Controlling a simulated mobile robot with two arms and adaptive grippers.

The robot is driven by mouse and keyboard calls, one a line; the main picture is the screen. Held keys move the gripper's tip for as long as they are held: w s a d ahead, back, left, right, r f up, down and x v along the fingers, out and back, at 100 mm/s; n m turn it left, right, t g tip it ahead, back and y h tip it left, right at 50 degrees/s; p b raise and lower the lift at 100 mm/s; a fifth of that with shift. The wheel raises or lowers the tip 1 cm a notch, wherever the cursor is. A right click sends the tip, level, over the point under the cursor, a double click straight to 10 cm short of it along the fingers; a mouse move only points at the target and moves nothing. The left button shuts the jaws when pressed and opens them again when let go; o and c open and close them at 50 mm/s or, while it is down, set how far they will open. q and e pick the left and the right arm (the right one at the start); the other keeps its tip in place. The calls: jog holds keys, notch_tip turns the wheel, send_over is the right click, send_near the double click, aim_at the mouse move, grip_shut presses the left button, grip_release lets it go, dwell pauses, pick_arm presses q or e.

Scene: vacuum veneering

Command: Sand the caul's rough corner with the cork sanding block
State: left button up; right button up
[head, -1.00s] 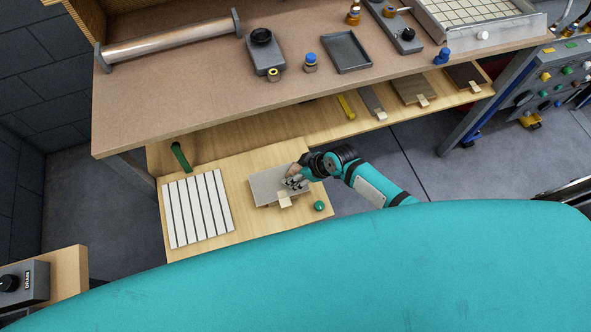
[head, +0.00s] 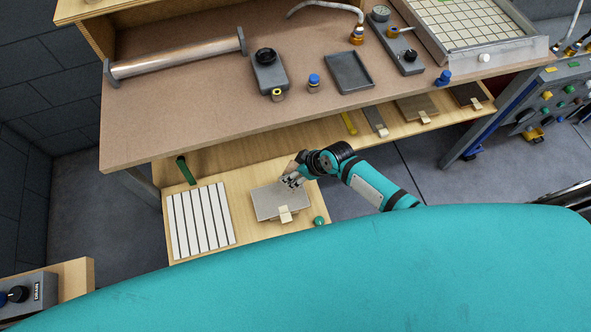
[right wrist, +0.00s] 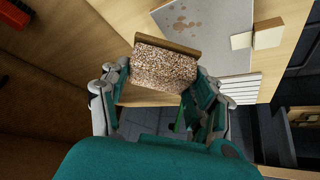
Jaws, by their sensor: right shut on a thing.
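The caul (head: 268,206) is a flat grey plate on the pull-out wooden board, with a small pale wooden tag (head: 285,214) at its near edge. In the right wrist view the caul (right wrist: 215,38) shows brownish spots near its corner. My right gripper (head: 290,182) is over the caul's far right corner. In the right wrist view my right gripper (right wrist: 152,88) is shut on the speckled brown cork sanding block (right wrist: 165,68). The block overlaps the caul's edge there; I cannot tell whether they touch. My left gripper is not in view.
White slats (head: 201,220) lie left of the caul, and a green knob (head: 319,221) is at its right. The workbench (head: 200,120) overhangs the board's far side, above a shelf with tagged pieces.

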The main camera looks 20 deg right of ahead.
aim_at(287, 167)
jog(key=shift+w+r+p, duration=0.1)
jog(key=shift+r+p, duration=0.25)
jog(key=shift+r, duration=0.3)
jog(key=shift+r+p, duration=0.65)
jog(key=shift+r, duration=0.25)
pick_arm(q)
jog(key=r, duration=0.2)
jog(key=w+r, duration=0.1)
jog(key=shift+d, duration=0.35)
